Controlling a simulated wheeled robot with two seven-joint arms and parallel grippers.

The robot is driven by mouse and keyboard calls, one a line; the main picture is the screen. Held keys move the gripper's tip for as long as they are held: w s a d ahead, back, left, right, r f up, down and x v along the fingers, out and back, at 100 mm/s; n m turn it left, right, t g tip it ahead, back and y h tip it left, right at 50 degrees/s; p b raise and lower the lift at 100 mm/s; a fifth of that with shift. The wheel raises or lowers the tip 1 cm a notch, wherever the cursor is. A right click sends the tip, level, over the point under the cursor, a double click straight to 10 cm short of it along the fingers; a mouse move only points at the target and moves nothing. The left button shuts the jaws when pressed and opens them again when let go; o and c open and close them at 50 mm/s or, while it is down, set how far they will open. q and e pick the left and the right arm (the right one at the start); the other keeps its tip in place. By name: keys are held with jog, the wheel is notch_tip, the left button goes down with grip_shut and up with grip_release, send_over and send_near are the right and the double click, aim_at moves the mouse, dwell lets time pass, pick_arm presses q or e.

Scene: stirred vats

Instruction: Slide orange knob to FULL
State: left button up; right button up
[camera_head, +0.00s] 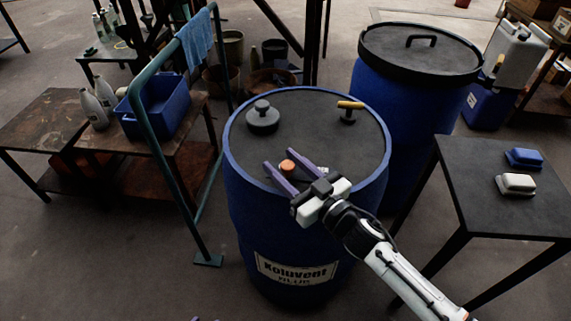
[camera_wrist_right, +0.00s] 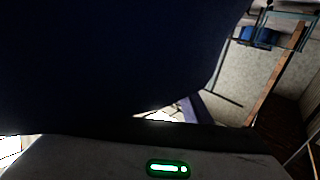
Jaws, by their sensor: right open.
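The orange knob (camera_head: 288,166) sits near the front of the dark lid (camera_head: 320,120) of the blue barrel (camera_head: 265,215). My right gripper (camera_head: 277,160) is open, its two purple fingers on either side of the knob; I cannot tell whether they touch it. A small white patch shows beside the knob, partly hidden by my gripper; no FULL mark is legible. In the right wrist view a dark blue surface fills most of the picture, and the knob does not show. A purple tip at the bottom edge of the head view seems to be my left gripper (camera_head: 195,319).
A grey round cap (camera_head: 263,117) and a yellow-handled valve (camera_head: 349,110) stand up from the lid. A second blue barrel (camera_head: 400,120) stands behind right. A green rail (camera_head: 165,150) is at left, a dark table (camera_head: 510,200) with two small boxes at right.

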jog(key=shift+s+d+f, duration=0.1)
jog(key=shift+s+d, duration=0.15)
jog(key=shift+s, duration=0.05)
jog(key=v, duration=0.9)
jog(key=shift+s, duration=0.25)
jog(key=shift+d, duration=0.1)
